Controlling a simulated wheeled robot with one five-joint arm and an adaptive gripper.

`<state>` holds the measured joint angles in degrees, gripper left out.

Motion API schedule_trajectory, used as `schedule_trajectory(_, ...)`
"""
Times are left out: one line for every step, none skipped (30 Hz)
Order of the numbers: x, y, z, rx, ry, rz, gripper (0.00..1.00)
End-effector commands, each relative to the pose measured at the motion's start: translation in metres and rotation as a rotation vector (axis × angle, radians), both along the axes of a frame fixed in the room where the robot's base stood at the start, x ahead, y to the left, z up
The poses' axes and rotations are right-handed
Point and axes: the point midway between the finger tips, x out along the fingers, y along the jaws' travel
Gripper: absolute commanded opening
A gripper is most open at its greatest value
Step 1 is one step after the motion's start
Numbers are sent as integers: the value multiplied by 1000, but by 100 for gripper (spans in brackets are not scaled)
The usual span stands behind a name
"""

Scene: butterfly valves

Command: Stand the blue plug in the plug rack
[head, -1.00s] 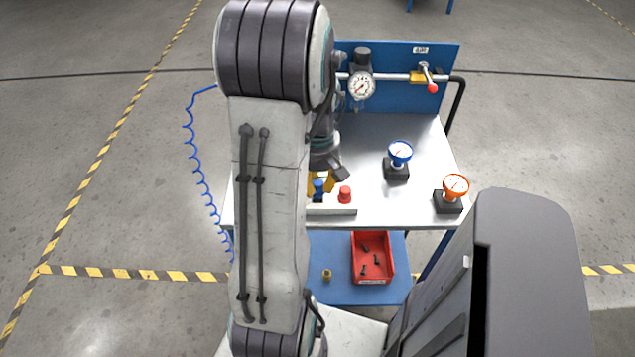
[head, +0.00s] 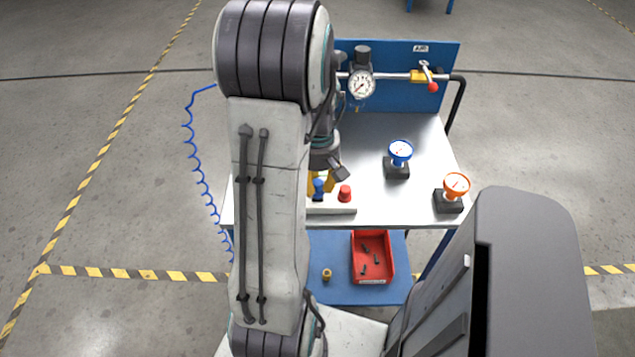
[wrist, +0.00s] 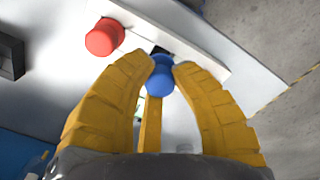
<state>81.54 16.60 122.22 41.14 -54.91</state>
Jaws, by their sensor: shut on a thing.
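The blue plug (wrist: 160,76) is between the yellow fingertips of my gripper (wrist: 163,66) in the wrist view, and the fingers are shut on it. In the head view the blue plug (head: 319,187) shows at the rack's left part, partly hidden by my arm. The plug rack (head: 338,209) is a pale block at the front edge of the bench; it also shows in the wrist view (wrist: 207,58). A dark spot lies right behind the blue plug on the rack. Whether the plug's lower end is in a hole is hidden. A red plug (head: 345,193) stands in the rack to the right.
A pipe with a pressure gauge (head: 361,86) and a red-tipped lever (head: 432,87) runs along the back. A red bin (head: 372,280) sits on the lower shelf.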

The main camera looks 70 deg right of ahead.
Motion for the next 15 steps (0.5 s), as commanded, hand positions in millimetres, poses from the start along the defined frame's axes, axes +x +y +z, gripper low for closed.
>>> schedule_trajectory(0,0,0,0,0,0,7)
schedule_trajectory(0,0,0,0,0,0,7)
schedule_trajectory(0,0,0,0,0,0,7)
schedule_trajectory(0,0,0,0,0,0,7)
schedule_trajectory(0,0,0,0,0,0,7)
schedule_trajectory(0,0,0,0,0,0,7)
schedule_trajectory(0,0,0,0,0,0,7)
schedule_trajectory(0,0,0,0,0,0,7)
schedule_trajectory(0,0,-1,0,0,0,7)
schedule_trajectory(0,0,-1,0,0,0,7)
schedule_trajectory(0,0,-2,0,0,0,7)
schedule_trajectory(0,0,-2,0,0,0,7)
schedule_trajectory(0,0,-3,0,0,0,7)
schedule_trajectory(0,0,-4,0,0,0,7)
schedule_trajectory(0,0,-4,0,0,0,7)
